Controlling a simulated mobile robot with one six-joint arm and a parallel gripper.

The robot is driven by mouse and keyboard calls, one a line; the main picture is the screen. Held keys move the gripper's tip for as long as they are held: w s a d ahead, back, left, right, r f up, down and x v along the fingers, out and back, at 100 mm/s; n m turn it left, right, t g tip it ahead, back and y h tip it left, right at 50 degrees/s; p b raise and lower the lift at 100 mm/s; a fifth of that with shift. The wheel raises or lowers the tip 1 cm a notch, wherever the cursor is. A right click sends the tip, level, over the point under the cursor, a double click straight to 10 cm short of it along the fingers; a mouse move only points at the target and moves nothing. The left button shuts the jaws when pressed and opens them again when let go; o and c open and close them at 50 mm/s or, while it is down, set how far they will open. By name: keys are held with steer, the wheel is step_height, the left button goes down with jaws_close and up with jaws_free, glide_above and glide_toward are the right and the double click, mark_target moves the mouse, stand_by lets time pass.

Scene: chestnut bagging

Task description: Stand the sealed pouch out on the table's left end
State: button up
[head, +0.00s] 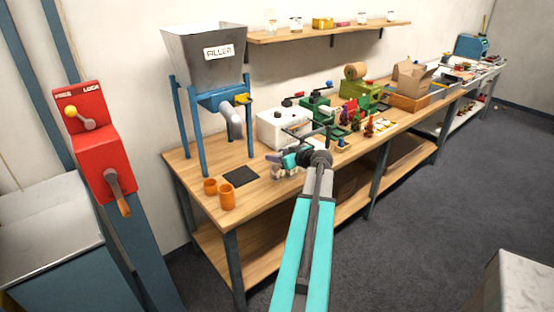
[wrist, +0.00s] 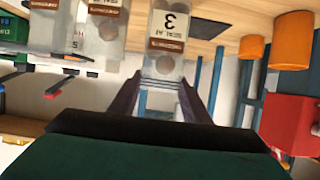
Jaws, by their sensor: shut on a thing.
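The pouch appears upside down in the wrist view. In the head view my gripper (head: 291,160) is over the front edge of the wooden table (head: 200,155), right of the dark mat. Pale pouches show small around it there, and I cannot tell which one is held. Two similar pouches (wrist: 103,28) are beside the held one in the wrist view.
Bare wood shows around the mat.

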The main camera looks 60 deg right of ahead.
steer(key=shift+w+d, duration=0.1)
stand_by(0.3)
steer(key=shift+w+d, duration=0.3)
steer(key=shift+w, duration=0.1)
steer(key=shift+w+d+f+p, duration=0.1)
steer(key=shift+f+p, duration=0.05)
steer(key=shift+p, duration=0.25)
steer(key=shift+f+p, duration=0.6)
steer(key=shift+f, duration=1.2)
steer(key=o, duration=1.4)
steer(key=shift+r, duration=0.2)
steer(key=b+v, duration=0.3)
steer(key=v, duration=0.9)
